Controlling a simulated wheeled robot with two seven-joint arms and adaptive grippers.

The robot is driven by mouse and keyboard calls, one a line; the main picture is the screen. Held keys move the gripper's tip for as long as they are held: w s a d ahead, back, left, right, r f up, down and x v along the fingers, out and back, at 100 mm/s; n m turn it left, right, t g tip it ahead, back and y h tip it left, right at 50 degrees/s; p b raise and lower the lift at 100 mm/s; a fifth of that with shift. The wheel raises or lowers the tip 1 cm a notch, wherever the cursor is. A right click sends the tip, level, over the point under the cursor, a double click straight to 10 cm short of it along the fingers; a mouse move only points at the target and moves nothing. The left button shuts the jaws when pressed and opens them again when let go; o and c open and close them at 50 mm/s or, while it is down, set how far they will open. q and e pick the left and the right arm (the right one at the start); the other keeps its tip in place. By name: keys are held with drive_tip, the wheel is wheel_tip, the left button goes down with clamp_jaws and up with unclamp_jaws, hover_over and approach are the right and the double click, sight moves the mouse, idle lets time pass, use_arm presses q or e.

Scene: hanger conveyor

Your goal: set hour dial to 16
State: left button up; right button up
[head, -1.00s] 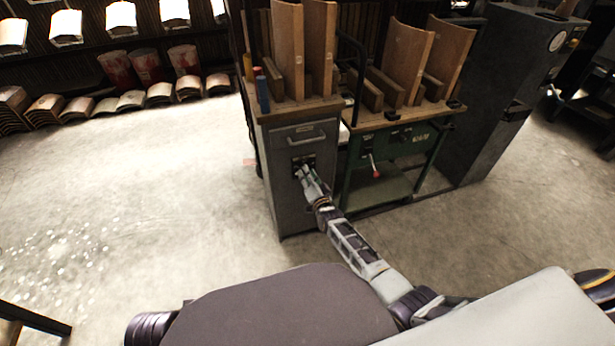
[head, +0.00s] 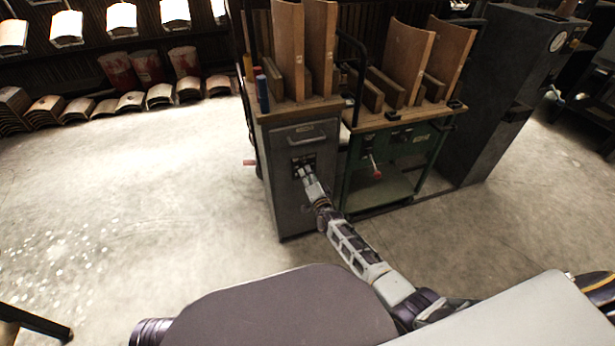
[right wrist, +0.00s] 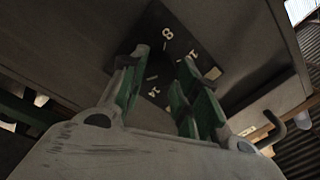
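The hour dial's black plate (right wrist: 180,42) is on the front of the grey cabinet (head: 290,205), under its drawer handle. In the right wrist view it carries white numerals; an 8 and a 14 can be made out, others are partly hidden. A short white mark (right wrist: 152,78) shows between the fingers; I cannot tell what setting it gives. My right gripper (head: 303,171) is at this plate. In the right wrist view its two green-padded fingers (right wrist: 163,60) stand apart over the plate, with a gap between them. No firm grip on a knob is visible. My left gripper is not in view.
A green workbench (head: 410,140) with a red-tipped lever (head: 377,174) adjoins the cabinet on the right. Wooden boards (head: 290,50) and small coloured cylinders (head: 262,92) stand on the cabinet. The floor on the left is clear.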

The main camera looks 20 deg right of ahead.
drive_tip(key=o, duration=0.3)
drive_tip(key=shift+o, duration=0.2)
drive_tip(key=s, duration=1.2)
drive_tip(key=shift+d+f, duration=0.25)
drive_tip(key=shift+d, duration=0.1)
idle(0.4)
idle(0.6)
